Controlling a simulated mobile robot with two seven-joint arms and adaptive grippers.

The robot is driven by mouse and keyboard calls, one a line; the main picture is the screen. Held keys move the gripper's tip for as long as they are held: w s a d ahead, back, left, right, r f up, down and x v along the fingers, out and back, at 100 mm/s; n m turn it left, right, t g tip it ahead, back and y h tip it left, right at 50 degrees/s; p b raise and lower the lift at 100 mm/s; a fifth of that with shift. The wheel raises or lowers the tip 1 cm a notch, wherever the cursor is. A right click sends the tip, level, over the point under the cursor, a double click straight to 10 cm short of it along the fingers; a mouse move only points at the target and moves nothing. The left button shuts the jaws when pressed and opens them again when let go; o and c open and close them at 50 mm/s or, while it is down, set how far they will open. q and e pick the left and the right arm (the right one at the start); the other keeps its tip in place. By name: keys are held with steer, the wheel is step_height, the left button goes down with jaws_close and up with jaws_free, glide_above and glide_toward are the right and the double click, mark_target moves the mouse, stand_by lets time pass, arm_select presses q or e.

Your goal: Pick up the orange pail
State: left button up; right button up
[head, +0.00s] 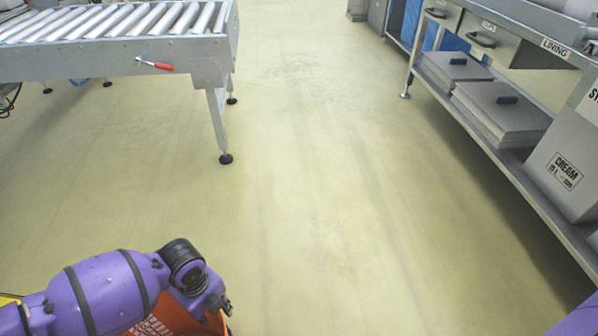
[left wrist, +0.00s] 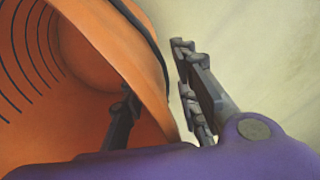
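The orange pail (head: 172,318) shows only in part at the bottom of the head view, with pale lettering on its side; my left arm hides much of it. My left gripper (left wrist: 158,95) straddles the pail's wall: one finger is inside, the other outside. A strip of floor shows between the outer finger and the wall, so the fingers look open. My right gripper is out of view.
A roller conveyor (head: 130,55) on metal legs stands at the upper left. A metal bench (head: 545,165) with boxes on its lower shelf runs along the right. The floor (head: 330,190) between them is clear. Part of my right arm shows at the bottom right corner.

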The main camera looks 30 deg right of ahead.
arm_select(q)
steer(key=shift+f, duration=0.2)
steer(key=shift+c, duration=0.4)
jaws_close()
steer(key=shift+r, duration=0.1)
